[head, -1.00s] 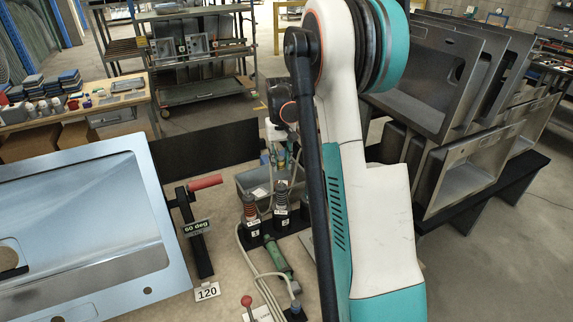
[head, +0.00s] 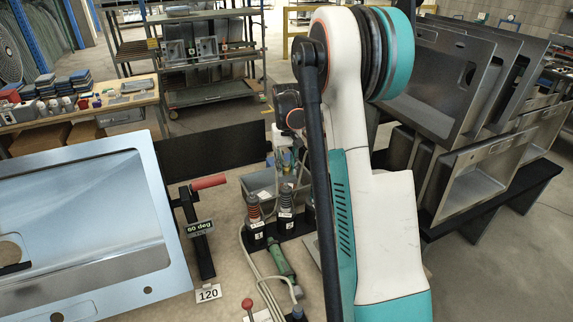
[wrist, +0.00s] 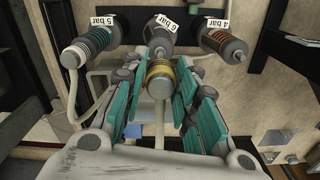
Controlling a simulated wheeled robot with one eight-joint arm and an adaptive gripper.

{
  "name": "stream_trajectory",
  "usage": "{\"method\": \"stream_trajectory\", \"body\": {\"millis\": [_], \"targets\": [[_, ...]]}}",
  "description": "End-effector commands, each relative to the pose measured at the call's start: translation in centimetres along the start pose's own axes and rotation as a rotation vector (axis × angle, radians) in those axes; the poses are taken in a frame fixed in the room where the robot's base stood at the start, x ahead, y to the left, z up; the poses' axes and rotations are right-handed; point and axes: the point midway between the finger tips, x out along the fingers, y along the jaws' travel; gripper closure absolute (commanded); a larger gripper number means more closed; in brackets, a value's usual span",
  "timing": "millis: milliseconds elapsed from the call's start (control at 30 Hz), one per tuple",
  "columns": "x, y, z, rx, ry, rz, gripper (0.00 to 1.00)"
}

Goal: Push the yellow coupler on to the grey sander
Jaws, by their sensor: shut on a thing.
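In the wrist view the yellow-banded coupler (wrist: 160,73) with its grey end sits between the teal-padded fingers of my gripper (wrist: 159,92), which is shut on it. A pale hose (wrist: 160,128) runs from its near end. Behind it, in line, is the grey "6 bar" post (wrist: 166,32); whether the two touch, I cannot tell. In the head view my gripper (head: 285,155) is small and partly hidden, above the row of posts. I cannot identify the grey sander for sure in either view. A green tool (head: 281,263) lies on the bench near the hoses.
The "5 bar" (wrist: 88,45) and "4 bar" (wrist: 222,42) posts flank the middle one. A steel sink (head: 95,235) fills the bench's left side, beside a red-handled clamp (head: 207,183). Sinks on a rack (head: 480,175) stand at right. My arm hides part of the bench.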

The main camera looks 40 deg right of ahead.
Motion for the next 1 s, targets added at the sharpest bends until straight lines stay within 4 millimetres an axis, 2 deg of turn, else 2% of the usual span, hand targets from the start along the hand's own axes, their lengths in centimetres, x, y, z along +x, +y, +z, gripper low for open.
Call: {"method": "stream_trajectory", "body": {"millis": [33, 200, 400, 1000], "targets": [[0.8, 0.0, 0.0, 0.000, 0.000, 0.000, 0.94], [2.3, 0.0, 0.0, 0.000, 0.000, 0.000, 0.94], [3.4, 0.0, -0.1, 0.000, 0.000, 0.000, 0.94], [3.5, 0.0, 0.0, 0.000, 0.000, 0.000, 0.94]]}}
